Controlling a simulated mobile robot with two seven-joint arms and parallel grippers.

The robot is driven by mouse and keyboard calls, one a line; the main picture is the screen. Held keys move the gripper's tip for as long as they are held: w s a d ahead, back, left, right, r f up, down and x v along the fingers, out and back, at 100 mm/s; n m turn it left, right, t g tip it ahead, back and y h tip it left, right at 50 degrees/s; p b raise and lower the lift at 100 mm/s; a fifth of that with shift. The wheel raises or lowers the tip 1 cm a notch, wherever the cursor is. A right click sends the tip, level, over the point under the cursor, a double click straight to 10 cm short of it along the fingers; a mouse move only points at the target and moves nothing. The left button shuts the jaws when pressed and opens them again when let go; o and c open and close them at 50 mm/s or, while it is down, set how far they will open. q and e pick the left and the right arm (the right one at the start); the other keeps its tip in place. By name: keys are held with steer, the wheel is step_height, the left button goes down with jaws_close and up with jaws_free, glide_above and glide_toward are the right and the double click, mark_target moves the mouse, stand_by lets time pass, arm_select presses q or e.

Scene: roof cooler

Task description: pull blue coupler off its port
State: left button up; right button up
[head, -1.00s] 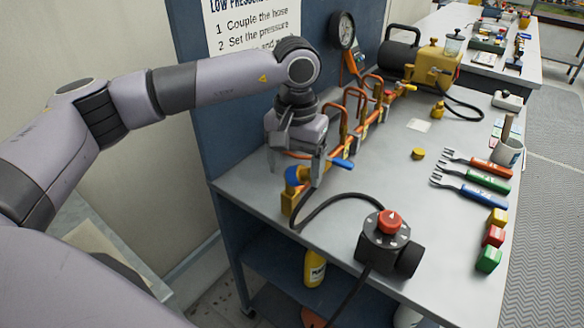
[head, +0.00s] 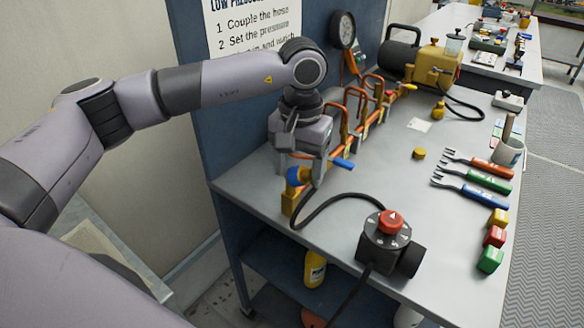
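The blue coupler (head: 294,175) is at the near left end of the copper pipework, with a brass-coloured part against it. My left gripper (head: 301,174) points down at the coupler from above, one finger on each side of it. The fingers stand apart; whether they touch the coupler I cannot tell. The port is mostly hidden by the coupler and the fingers. A black hose (head: 332,198) runs from the brass block (head: 290,203) below the coupler toward the black regulator with a red knob (head: 391,224). My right gripper is out of view.
A blue lever (head: 343,163) sticks out just right of the gripper. Copper pipe loops (head: 358,105), a gauge (head: 342,30) and a yellow compressor (head: 437,64) stand behind. Forks (head: 470,194) and coloured blocks (head: 494,237) lie at right. The mid bench top (head: 385,170) is clear.

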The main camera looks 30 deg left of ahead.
mark_target(301, 169)
arm_select(q)
steer(key=shift+d, duration=0.1)
steer(key=shift+c, duration=0.3)
steer(key=c, duration=0.5)
steer(key=o, duration=0.9)
steer(key=shift+r, duration=3.65)
steer(key=shift+d, duration=0.1)
